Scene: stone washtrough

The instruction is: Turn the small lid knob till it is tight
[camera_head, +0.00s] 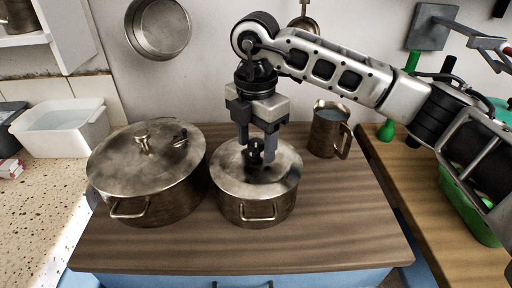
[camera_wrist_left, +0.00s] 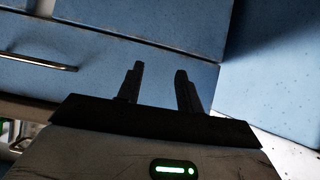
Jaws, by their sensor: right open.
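The smaller metal pot stands upright on the wooden worktop, with its lid (camera_head: 282,170) on top. The small dark lid knob (camera_head: 254,153) sits at the lid's middle. My right gripper (camera_head: 257,152) points straight down over this lid, its open fingers on either side of the knob. I cannot tell whether the fingers touch the knob. In the left wrist view my left gripper (camera_wrist_left: 158,88) is open and empty, in front of blue cabinet fronts (camera_wrist_left: 220,60). My left gripper does not show in the head view.
A larger lidded pot (camera_head: 150,190) stands close on the left of the small pot. A metal mug (camera_head: 328,130) stands behind right. A white tub (camera_head: 62,128) is on the left counter. The worktop's front right (camera_head: 340,220) is clear.

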